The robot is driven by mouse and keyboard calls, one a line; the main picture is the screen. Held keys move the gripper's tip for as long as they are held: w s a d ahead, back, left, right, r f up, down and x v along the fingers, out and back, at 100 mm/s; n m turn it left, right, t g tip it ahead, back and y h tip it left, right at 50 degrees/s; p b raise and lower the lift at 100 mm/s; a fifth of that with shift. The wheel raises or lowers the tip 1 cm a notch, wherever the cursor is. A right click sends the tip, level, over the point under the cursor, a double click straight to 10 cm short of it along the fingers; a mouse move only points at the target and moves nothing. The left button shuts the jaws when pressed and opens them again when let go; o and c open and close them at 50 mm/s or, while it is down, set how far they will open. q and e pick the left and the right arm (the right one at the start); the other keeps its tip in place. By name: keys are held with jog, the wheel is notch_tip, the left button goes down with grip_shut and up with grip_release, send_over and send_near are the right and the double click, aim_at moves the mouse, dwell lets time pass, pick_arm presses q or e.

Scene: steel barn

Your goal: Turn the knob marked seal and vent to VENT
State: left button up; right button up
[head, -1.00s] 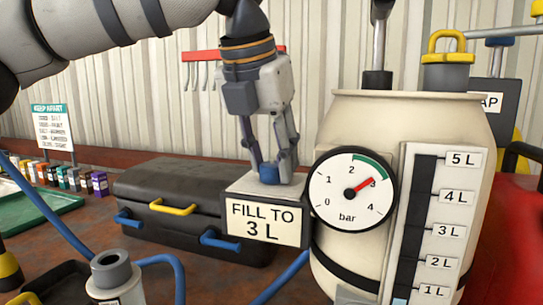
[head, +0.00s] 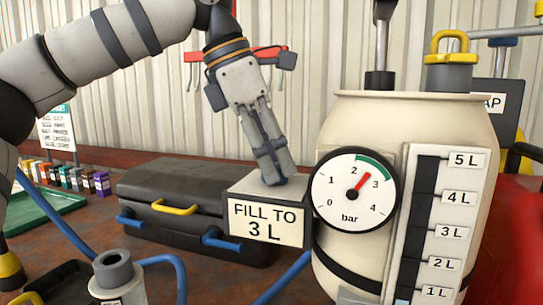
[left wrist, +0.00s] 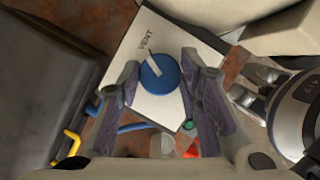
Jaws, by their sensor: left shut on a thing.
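The blue round knob (left wrist: 158,76) sits on a pale box (head: 265,222) whose front sign reads FILL TO 3 L. In the left wrist view its white pointer aims up-left at the VENT mark (left wrist: 146,41); no SEAL mark is visible. My left gripper (head: 275,182) is shut on the knob from above, one finger on each side, and its wrist is turned and tilted. In the head view the fingers hide the knob. The cream tank (head: 420,120) beside it carries a dial gauge (head: 352,189), its red needle between 2 and 3 bar.
A dark case (head: 190,205) with yellow and blue handles lies left of the box. Blue hoses (head: 160,262) run across the bench in front. A grey fitting (head: 113,272) stands at the lower left. A red container (head: 512,220) is at the right.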

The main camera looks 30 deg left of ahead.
pick_arm(q)
jog(key=shift+m, duration=0.8)
jog(key=shift+g, duration=0.4)
jog(key=o, duration=1.2)
jog(key=shift+c, duration=0.2)
jog(key=shift+r, duration=0.1)
jog(key=v, duration=1.2)
jog(key=shift+a, duration=0.2)
